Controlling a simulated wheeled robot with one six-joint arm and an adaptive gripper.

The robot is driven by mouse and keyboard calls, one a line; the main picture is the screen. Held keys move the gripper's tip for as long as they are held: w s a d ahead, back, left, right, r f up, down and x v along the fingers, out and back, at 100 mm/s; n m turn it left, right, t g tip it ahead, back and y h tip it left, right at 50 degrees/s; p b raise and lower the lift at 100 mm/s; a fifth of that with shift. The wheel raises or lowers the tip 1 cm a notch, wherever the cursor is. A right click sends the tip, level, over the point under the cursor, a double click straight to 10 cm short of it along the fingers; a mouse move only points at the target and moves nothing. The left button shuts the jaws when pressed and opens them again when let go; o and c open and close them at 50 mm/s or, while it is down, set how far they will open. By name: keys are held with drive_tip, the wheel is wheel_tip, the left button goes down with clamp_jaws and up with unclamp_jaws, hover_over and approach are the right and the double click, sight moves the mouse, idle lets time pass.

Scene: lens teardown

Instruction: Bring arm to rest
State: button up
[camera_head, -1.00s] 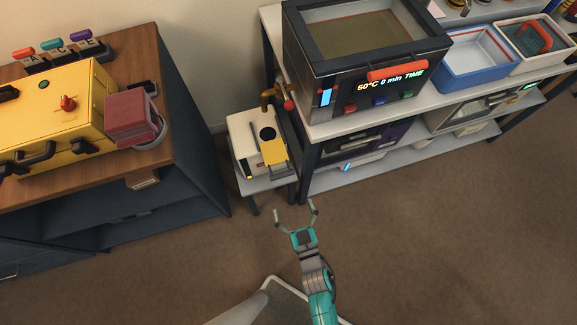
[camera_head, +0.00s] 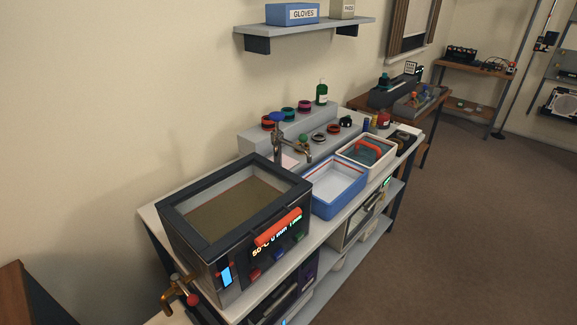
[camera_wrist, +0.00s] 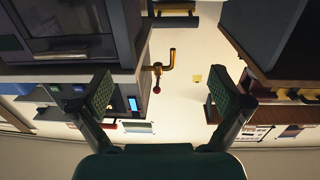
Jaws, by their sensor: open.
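My gripper (camera_wrist: 164,108) shows in the wrist view with its two dark green fingers spread wide apart. It is open, and nothing is between the fingers. Past the fingers are a pale wall and a brass pipe tap (camera_wrist: 158,68) with a red knob. My gripper and arm are out of the head view.
A heated bath (camera_head: 235,215) with an orange handle stands on a long white bench. A blue tray (camera_head: 335,185) and a white tray (camera_head: 365,158) sit beside it. A shelf (camera_head: 305,27) hangs above. The brown floor (camera_head: 480,220) at right is clear.

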drive_tip(key=s+d+r+m+t+h, duration=0.2)
drive_tip(key=s+d+r+m+h, duration=0.15)
drive_tip(key=d, duration=0.55)
drive_tip(key=s+d+r+m+t+h, duration=0.15)
drive_tip(key=s+d+r+h, duration=0.3)
drive_tip(key=d, duration=0.45)
drive_tip(key=s+d+r+m+h, duration=0.2)
drive_tip(key=s+d+r, duration=0.2)
drive_tip(key=r, duration=0.3)
drive_tip(key=s+d+r+m+g+h, duration=0.1)
drive_tip(key=s+d+r+m+h, duration=0.1)
drive_tip(key=s+d+r, duration=0.2)
wheel_tip(320, 180, up, 4)
drive_tip(key=shift+s+f+h, duration=0.1)
drive_tip(key=shift+s+h, duration=0.3)
drive_tip(key=shift+s, duration=0.1)
